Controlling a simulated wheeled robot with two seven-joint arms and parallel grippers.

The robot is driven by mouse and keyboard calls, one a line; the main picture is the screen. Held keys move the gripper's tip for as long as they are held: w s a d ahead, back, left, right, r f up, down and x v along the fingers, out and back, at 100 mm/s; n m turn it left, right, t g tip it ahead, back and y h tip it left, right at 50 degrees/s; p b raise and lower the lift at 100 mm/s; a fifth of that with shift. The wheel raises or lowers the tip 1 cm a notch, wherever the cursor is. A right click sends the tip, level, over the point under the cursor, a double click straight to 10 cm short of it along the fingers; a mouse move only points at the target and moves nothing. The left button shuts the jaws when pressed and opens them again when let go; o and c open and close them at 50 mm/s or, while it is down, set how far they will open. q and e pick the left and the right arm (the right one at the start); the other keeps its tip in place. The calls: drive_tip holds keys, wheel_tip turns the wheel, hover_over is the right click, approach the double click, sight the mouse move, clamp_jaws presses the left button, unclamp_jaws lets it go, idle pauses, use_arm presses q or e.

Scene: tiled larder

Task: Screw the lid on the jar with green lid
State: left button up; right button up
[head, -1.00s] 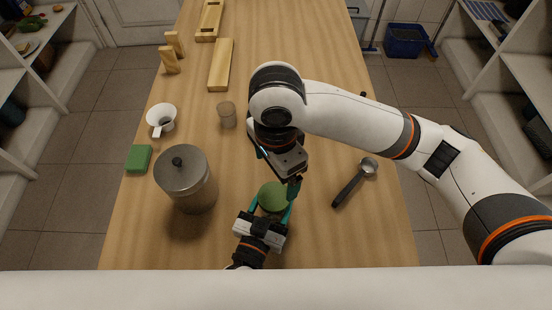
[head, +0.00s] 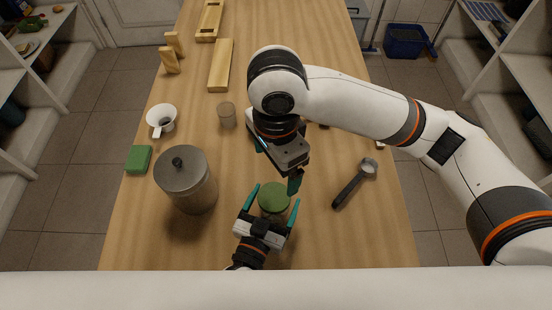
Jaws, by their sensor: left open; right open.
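The jar with the green lid (head: 273,197) stands near the front middle of the table. The lid sits on top of it, and the jar's body is mostly hidden below. My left gripper (head: 270,202) is open, with its teal fingers on either side of the jar and clear of it. My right gripper (head: 290,180) is open above and just behind the lid, its fingertips partly hidden by its own body. I cannot tell how tightly the lid sits.
A small cup (head: 227,115) stands behind. A dark-handled scoop (head: 355,184) lies to the right. A wooden board (head: 221,66) lies farther back.

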use_arm(q)
drive_tip(key=b+v, duration=0.2)
drive_tip(key=v, duration=1)
idle(0.3)
